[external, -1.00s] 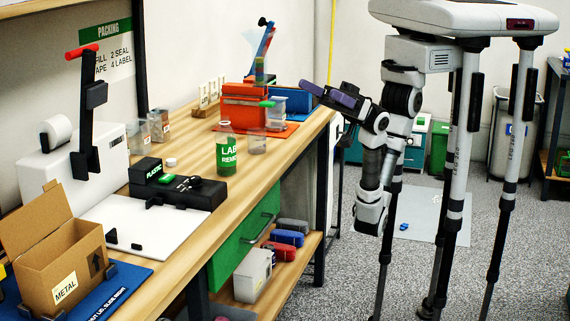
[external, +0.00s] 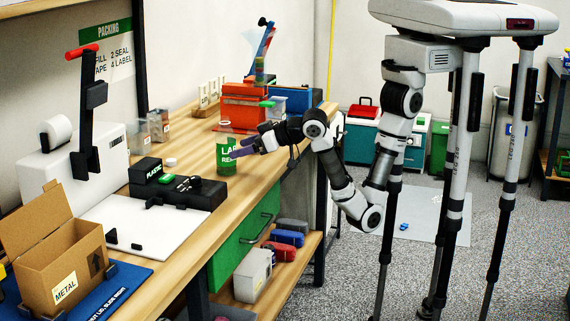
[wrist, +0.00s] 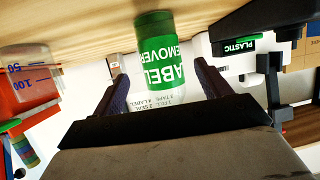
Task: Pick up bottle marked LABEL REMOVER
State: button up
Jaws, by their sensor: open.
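In the wrist view the bottle (wrist: 160,62) appears upside down, between and just beyond my fingertips. My gripper (external: 240,150) is open at the bottle's right side, level with its label. In the wrist view my gripper (wrist: 160,85) has one dark finger on each side of the bottle. Gaps show between the fingers and the bottle. My gripper partly hides the bottle's right side in the external view.
A black box marked PLASTIC (external: 147,170) stands left of the bottle. A clear beaker (wrist: 35,78) shows left in the wrist view. A cardboard box marked METAL (external: 80,268) is at the front left.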

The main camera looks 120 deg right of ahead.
aim_at(222, 151)
jog(key=shift+r+p+x, duration=0.15)
jog(key=shift+p+x, duration=0.3)
jog(key=shift+x, duration=1.35)
jog(key=shift+r+p+x, duration=0.15)
jog(key=shift+p+x, duration=0.3)
jog(key=shift+x, duration=1.35)
jog(key=shift+w, duration=0.1)
jog(key=shift+c, duration=0.5)
jog(key=c, duration=1.1)
jog(key=shift+r, duration=0.15)
